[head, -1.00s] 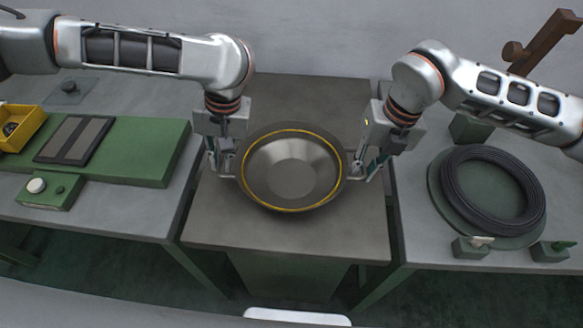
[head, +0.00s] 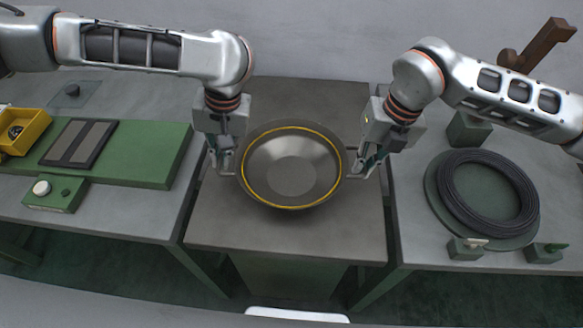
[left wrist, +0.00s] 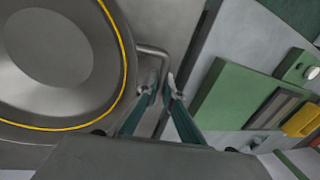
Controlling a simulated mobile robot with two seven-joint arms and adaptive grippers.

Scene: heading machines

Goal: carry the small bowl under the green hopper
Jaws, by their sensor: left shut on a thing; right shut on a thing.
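The bowl (head: 291,178) is a wide grey metal dish with a yellow ring inside its rim and a wire handle on each side. It looks level and empty, over the middle table. My left gripper (head: 226,173) is shut on its left handle. The left wrist view shows that handle (left wrist: 152,50) between the fingertips (left wrist: 160,88), beside the bowl (left wrist: 60,60). My right gripper (head: 357,172) is shut at the right handle. I cannot tell how far the bowl is above the table. I cannot make out a green hopper.
The middle table (head: 285,235) is bare around the bowl. The left table holds a green plate (head: 150,155), a yellow bin (head: 30,132) and a green box with a white knob (head: 41,187). On the right, a black coil (head: 483,198) lies on a green disc near a brown lever (head: 545,45).

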